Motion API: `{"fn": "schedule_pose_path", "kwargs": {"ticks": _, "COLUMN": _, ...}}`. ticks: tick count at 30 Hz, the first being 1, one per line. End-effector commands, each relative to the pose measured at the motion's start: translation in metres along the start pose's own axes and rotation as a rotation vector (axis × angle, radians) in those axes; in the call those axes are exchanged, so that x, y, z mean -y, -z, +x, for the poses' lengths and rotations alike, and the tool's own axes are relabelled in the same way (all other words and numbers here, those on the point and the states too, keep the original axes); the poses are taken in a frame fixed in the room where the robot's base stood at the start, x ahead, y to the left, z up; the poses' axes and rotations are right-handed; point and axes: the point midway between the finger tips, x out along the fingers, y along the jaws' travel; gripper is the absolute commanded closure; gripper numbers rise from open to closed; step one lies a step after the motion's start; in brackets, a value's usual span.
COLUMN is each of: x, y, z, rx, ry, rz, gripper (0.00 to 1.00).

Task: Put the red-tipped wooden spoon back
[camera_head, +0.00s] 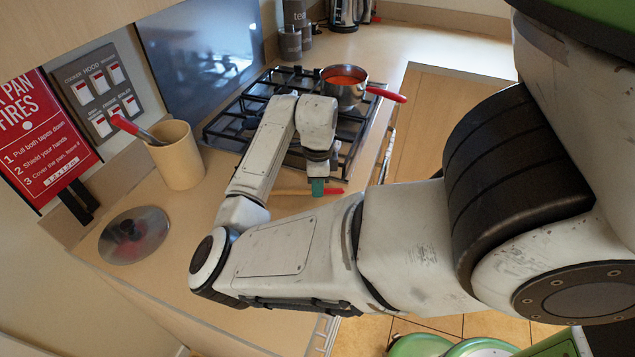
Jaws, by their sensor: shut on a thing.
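The red-tipped wooden spoon (290,192) lies level low over the front of the counter. Its red tip points right and its pale wooden part runs left behind my arm. My gripper (318,187), with teal fingers, is shut on it near the red end. I cannot tell whether the spoon touches the counter. A beige utensil pot (178,160) stands upright on the counter to the left, with a red-ended utensil (133,128) leaning out of it. My arm hides part of the spoon.
A steel saucepan (344,92) of red-orange contents, with a red handle, sits on the black gas hob (240,118). A glass lid (134,236) lies at the counter's left. A switch panel (97,90) and red sign (42,135) stand behind. Canisters (296,28) stand at the back.

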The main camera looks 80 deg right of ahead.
Motion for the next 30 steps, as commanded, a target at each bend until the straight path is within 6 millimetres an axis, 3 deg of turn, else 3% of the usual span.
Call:
{"fn": "schedule_pose_path", "kwargs": {"ticks": 9, "x": 0.0, "y": 0.0, "z": 0.004, "rx": 0.0, "ry": 0.0, "rz": 0.0, "gripper": 1.0}}
{"fn": "schedule_pose_path", "kwargs": {"ticks": 10, "x": 0.0, "y": 0.0, "z": 0.004, "rx": 0.0, "ry": 0.0, "rz": 0.0, "gripper": 0.85}}
{"fn": "schedule_pose_path", "kwargs": {"ticks": 18, "x": 0.0, "y": 0.0, "z": 0.003, "rx": 0.0, "ry": 0.0, "rz": 0.0, "gripper": 0.61}}
{"fn": "schedule_pose_path", "kwargs": {"ticks": 25, "x": 0.0, "y": 0.0, "z": 0.002, "rx": 0.001, "ry": 0.001, "rz": 0.0, "gripper": 0.61}}
{"fn": "schedule_pose_path", "kwargs": {"ticks": 30, "x": 0.001, "y": 0.0, "z": -0.01, "rx": 0.003, "ry": 0.003, "rz": 0.001, "gripper": 0.61}}
